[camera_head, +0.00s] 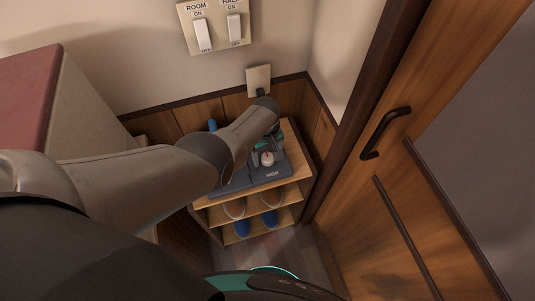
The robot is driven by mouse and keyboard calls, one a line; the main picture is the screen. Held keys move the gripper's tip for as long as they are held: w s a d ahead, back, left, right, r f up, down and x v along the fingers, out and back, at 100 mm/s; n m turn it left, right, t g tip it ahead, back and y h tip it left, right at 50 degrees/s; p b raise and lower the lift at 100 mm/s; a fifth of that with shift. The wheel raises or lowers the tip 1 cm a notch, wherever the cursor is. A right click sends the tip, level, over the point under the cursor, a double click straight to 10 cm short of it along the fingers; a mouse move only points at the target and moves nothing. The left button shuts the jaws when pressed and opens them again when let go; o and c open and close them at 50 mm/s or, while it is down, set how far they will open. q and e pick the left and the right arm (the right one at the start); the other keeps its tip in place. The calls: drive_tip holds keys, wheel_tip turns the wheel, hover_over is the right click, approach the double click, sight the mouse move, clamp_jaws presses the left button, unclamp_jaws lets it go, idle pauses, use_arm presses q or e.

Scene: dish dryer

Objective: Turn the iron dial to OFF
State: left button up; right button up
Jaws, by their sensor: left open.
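A dark grey appliance (268,177) lies on the top board of a small wooden shelf in the corner. A small round pale dial (267,159) with a reddish mark shows on it. The dial's setting is too small to read. My left arm reaches in from the left and bends over the shelf. My left gripper (264,149) is open just above the dial, with its fingers close around or beside it. I cannot tell whether they touch it. The arm hides part of the appliance. My right gripper is not in view.
The shelf (295,179) holds shoes (242,226) on lower boards. A wall outlet (259,79) and light switches (215,28) are behind. A wooden door with a black handle (385,132) stands close on the right. A cabinet with a red top (25,95) is at left.

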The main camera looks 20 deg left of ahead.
sight(267, 157)
use_arm(q)
drive_tip(key=shift+r, duration=0.1)
drive_tip(key=shift+r+p, duration=0.55)
drive_tip(key=shift+p, duration=0.05)
wheel_tip(267, 157, up, 14)
drive_tip(key=p, duration=0.8)
drive_tip(key=shift+s, duration=0.15)
drive_tip(key=shift+a, duration=0.1)
